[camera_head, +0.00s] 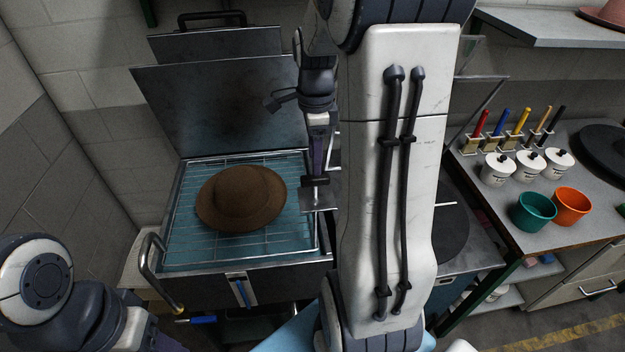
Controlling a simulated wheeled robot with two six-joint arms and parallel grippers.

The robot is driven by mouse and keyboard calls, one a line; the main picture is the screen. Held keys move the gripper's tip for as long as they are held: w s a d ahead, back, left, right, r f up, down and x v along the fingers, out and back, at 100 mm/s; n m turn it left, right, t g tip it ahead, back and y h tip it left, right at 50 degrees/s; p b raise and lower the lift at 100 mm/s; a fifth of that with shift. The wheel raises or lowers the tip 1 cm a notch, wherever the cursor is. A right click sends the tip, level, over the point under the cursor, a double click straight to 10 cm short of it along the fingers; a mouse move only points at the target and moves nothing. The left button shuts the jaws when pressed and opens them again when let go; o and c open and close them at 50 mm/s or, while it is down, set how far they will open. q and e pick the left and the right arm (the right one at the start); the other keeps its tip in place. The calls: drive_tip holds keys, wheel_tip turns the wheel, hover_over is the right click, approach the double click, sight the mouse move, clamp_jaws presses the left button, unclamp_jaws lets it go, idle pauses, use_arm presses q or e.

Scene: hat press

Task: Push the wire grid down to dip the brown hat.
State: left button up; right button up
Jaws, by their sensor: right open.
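The brown hat (242,198) sits on the wire grid (178,236) over blue liquid in an open metal tank (262,280). A bent metal handle (147,258) stands at the tank's left front corner. My right gripper (316,198) points down at the grid's right edge, beside the hat and apart from it. It is open; whether it touches the grid, I cannot tell.
The tank's lid (215,105) stands raised behind it. On the right, a bench carries a green cup (533,211), an orange cup (572,206), white jars (528,164) and coloured brushes (500,124). A pink hat (606,14) lies on the shelf above. My right arm hides the middle.

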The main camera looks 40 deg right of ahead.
sight(315, 188)
wheel_tip(315, 188, down, 10)
drive_tip(key=p, duration=0.1)
drive_tip(key=shift+p, duration=0.35)
drive_tip(key=shift+f, duration=0.1)
drive_tip(key=shift+c, duration=0.3)
clamp_jaws()
idle(1.0)
